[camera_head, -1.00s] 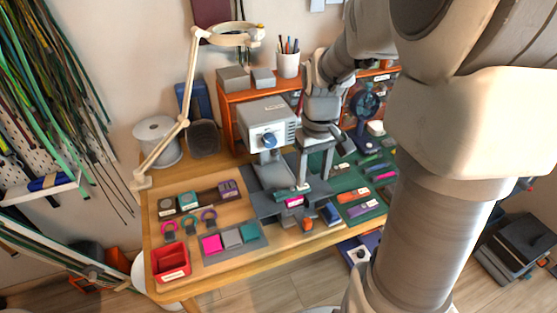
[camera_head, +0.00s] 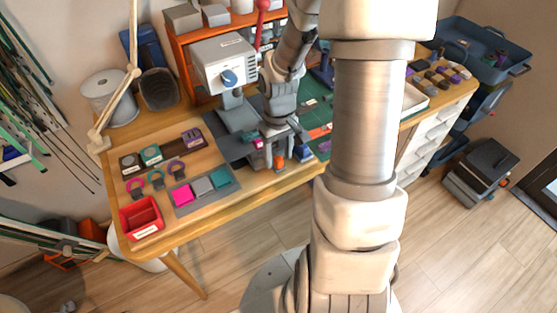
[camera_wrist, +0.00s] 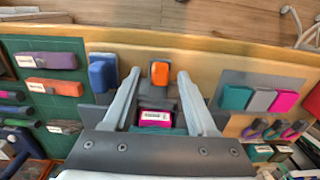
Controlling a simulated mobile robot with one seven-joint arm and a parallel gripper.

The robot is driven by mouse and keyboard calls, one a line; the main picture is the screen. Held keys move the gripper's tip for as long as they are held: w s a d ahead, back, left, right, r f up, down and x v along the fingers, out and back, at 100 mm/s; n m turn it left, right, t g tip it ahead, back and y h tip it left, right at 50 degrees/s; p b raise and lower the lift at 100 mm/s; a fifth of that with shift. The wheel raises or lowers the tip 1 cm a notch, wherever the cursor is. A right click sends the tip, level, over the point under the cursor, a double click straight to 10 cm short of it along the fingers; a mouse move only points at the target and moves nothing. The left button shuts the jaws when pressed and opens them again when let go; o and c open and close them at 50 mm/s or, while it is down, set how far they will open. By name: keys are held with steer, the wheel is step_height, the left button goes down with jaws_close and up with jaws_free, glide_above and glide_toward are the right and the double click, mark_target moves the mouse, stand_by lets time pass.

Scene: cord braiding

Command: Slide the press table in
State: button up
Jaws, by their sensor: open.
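The press (camera_head: 225,66) is a pale grey machine with a blue knob, on the wooden table. Its dark grey press table (camera_head: 228,150) extends out in front of it. A magenta labelled block (camera_wrist: 155,116) with a teal part beside it sits on the press table; in the head view the magenta block (camera_head: 258,143) is partly hidden by my gripper. My gripper (camera_head: 268,163) is low over the front of the press table, open. In the wrist view my gripper (camera_wrist: 159,75) has its fingers spread on both sides of the magenta block, apart from it. Whether the fingertips touch anything is unclear.
An orange piece (camera_wrist: 160,73) and a blue piece (camera_wrist: 102,72) lie near the table's front edge. A tray of magenta, grey and teal pads (camera_head: 203,187) and a red bin (camera_head: 142,217) stand to the left. A green mat (camera_wrist: 48,80) holds several labelled pieces.

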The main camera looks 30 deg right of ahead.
steer(key=shift+f, duration=0.7)
jaws_close()
